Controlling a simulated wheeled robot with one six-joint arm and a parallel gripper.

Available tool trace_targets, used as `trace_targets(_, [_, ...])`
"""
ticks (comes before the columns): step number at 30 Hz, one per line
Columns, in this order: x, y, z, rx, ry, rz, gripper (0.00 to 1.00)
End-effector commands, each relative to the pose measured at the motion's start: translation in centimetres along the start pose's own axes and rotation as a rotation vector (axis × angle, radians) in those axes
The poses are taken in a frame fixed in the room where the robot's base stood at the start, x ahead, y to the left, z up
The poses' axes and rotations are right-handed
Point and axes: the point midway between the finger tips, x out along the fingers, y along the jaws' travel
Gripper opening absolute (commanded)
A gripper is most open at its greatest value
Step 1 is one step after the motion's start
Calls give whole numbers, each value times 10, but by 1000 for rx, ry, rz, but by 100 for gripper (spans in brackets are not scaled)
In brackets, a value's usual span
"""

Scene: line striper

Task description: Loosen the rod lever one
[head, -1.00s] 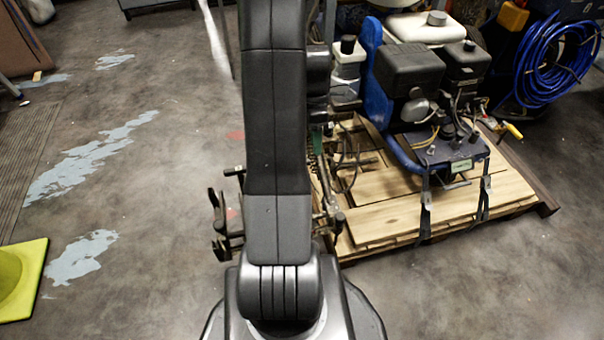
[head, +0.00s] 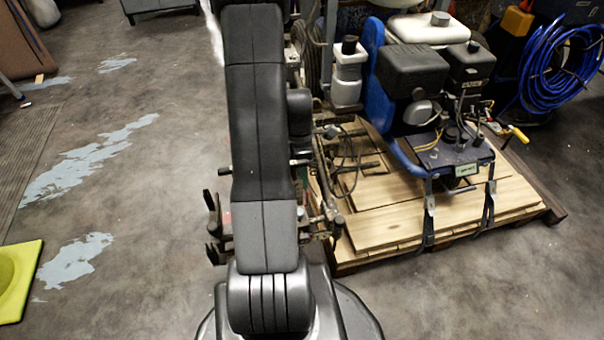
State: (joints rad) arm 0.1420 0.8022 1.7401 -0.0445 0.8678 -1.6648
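The line striper (head: 415,75) stands on a wooden pallet at the right, with a black engine and a blue frame. Its rod assembly (head: 328,222) shows low on both sides of my arm, and its middle is hidden behind the arm. Dark lever-like parts (head: 213,203) stick out at its left end, apart from the arm in the picture. I cannot tell which of them is rod lever one. My gripper is not in view; my arm covers the area in front of it.
The wooden pallet (head: 395,227) with straps lies right of my arm. A coiled blue hose (head: 560,65) is at the back right. A yellow object (head: 18,280) lies on the floor at the far left. The grey floor between it and my arm is clear.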

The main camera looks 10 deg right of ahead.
Motion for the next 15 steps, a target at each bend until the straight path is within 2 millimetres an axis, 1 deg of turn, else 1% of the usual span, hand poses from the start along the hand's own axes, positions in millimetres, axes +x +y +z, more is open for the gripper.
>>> trace_targets(1, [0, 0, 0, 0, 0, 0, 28])
trace_targets(5, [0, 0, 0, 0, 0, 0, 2])
trace_targets(6, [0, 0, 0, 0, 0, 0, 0])
trace_targets(15, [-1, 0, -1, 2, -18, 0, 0])
